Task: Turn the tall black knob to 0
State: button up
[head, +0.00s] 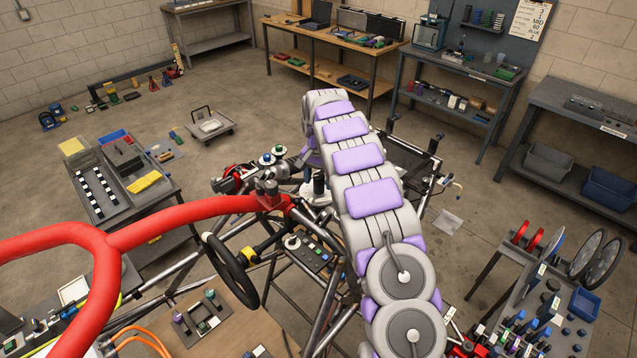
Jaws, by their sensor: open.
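A small dark control panel (310,254) sits on the tube chassis in the middle of the head view. It carries a round white-topped knob (292,242) and several small dark and coloured controls. I cannot tell which of them is the tall black knob, and no 0 mark is readable. My arm (365,195), light grey with purple pads, rises from the lower right, just right of the panel, and bends away at its top. My gripper cannot be made out; the arm's far end is hidden behind its own links and the chassis parts.
A thick red tube (160,227) crosses the left foreground. A black steering wheel (231,271) stands left of the panel, amid bare metal tubes. A cart with discs (598,258) is at the right, a tool cart (118,195) at the left. Open floor lies behind the chassis.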

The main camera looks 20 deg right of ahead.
jog(key=shift+f, duration=1.1)
jog(key=c, duration=1)
jog(key=shift+c, duration=0.2)
jog(key=shift+n, duration=0.3)
jog(key=n, duration=0.2)
jog(key=shift+n+b, duration=0.3)
jog(key=shift+b, duration=0.05)
jog(key=shift+n, duration=1.7)
jog(key=shift+r, duration=0.1)
